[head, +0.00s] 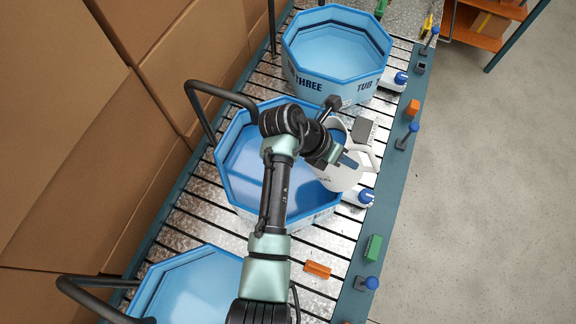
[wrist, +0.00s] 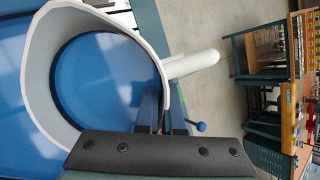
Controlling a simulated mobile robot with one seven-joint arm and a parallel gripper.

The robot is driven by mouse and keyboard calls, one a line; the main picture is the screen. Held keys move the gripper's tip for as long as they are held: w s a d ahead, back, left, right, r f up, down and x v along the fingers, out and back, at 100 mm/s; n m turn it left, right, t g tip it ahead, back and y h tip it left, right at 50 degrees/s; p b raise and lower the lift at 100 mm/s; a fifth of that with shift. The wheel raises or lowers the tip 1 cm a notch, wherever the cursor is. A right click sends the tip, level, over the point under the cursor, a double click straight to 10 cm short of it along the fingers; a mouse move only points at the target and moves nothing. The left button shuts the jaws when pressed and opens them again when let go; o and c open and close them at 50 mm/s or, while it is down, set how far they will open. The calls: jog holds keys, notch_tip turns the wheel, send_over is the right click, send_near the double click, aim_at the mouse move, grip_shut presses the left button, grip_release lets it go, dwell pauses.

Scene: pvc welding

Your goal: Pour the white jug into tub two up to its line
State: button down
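The white jug (head: 342,178) is over the right side of the middle tub, its handle toward the right. In the wrist view I look into the mouth of the jug (wrist: 42,78), which has blue inside. My gripper (head: 347,160) is at the jug's rim by the handle; in the wrist view its fingers (wrist: 152,112) appear closed on the jug's wall. The middle tub (head: 232,180) is octagonal with a blue rim and blue liquid inside. Its label and fill line are hidden; it stands nearer than the tub marked THREE.
The tub marked THREE (head: 318,86) stands at the far end of the metal roller conveyor (head: 325,240). Another tub (head: 160,288) is nearest. Black hoop handles (head: 205,110) rise at the left. Cardboard boxes (head: 90,110) line the left side. Open floor (head: 490,190) lies right.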

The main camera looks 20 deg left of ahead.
jog(key=shift+w+r, duration=0.1)
jog(key=shift+r, duration=0.1)
jog(key=shift+s+r+n+t+b, duration=0.2)
jog(key=shift+s+n+b, duration=0.1)
jog(key=shift+s, duration=0.6)
jog(key=shift+s+r+n+t+b, duration=0.2)
jog(key=shift+s+n+b, duration=0.1)
jog(key=shift+s, duration=0.6)
jog(key=shift+w+a+r, duration=0.1)
jog(key=shift+w+r, duration=0.25)
jog(key=shift+w+a+r+m+g+h+p, duration=0.1)
jog(key=shift+w+m+g+h+p, duration=0.4)
jog(key=shift+w+h, duration=0.65)
jog(key=shift+w+y, duration=0.25)
dwell(0.6)
